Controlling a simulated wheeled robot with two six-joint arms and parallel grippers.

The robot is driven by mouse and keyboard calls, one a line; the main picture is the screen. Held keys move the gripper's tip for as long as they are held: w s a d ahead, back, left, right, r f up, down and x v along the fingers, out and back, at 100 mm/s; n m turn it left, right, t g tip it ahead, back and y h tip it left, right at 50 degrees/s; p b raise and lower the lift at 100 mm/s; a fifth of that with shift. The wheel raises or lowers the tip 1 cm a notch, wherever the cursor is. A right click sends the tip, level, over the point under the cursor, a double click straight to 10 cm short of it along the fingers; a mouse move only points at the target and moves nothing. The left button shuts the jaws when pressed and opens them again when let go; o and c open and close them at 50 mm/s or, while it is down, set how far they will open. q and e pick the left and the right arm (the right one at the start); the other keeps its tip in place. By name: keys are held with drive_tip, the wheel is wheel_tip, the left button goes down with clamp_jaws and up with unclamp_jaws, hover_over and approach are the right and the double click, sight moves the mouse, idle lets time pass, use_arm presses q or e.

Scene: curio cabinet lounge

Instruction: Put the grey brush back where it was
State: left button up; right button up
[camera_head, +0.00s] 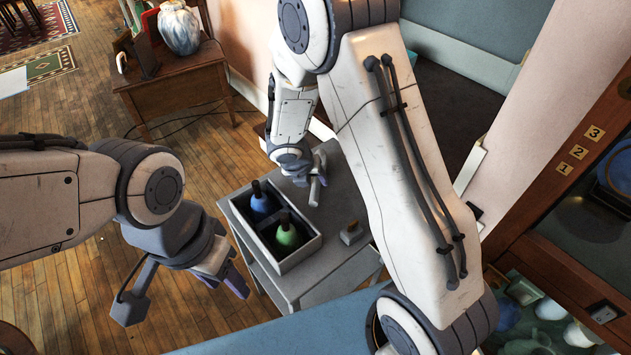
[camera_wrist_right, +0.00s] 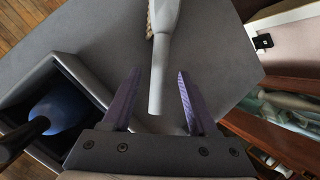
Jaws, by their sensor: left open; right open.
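The grey brush (camera_wrist_right: 160,65) lies on the grey tabletop (camera_wrist_right: 215,60) in the right wrist view. Its handle points down between my fingers, and tan bristles show at its upper left. My right gripper (camera_wrist_right: 158,100) is open around the handle end, with a gap on both sides. My left gripper (camera_head: 228,281) is open and empty, left of the table.
A two-compartment box (camera_head: 310,250) holds a blue bottle (camera_head: 261,202) and a green bottle (camera_head: 287,236). A small grey block (camera_head: 351,233) stands to its right. A cabinet numbered 1 to 3 (camera_head: 535,235) is on the right.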

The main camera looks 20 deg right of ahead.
drive_tip(key=s+a+r+m+y+p, duration=0.1)
drive_tip(key=s+a+r+m, duration=0.2)
drive_tip(key=s+r+m, duration=0.3)
drive_tip(key=s+a+r+m+p, duration=0.1)
drive_tip(key=s+a+r+m, duration=0.35)
drive_tip(key=r, duration=0.35)
drive_tip(key=s+a+r+m+g+y, duration=0.1)
drive_tip(key=s+a+r+m+y, duration=0.1)
drive_tip(key=s+m, duration=0.5)
drive_tip(key=s+a+r+m+g+y, duration=0.1)
drive_tip(key=s+a+r+m+g, duration=0.1)
drive_tip(key=s+m, duration=0.5)
drive_tip(key=s+a, duration=0.1)
drive_tip(key=s, duration=0.1)
drive_tip(key=shift+s+r+y, duration=0.3)
drive_tip(key=shift+y, duration=0.1)
wheel_tip(320, 180, up, 2)
drive_tip(key=shift+r+p, duration=0.25)
drive_tip(key=shift+p, duration=1)
drive_tip(key=shift+c, duration=0.5)
drive_tip(key=shift+d, duration=0.1)
drive_tip(key=shift+c, duration=0.2)
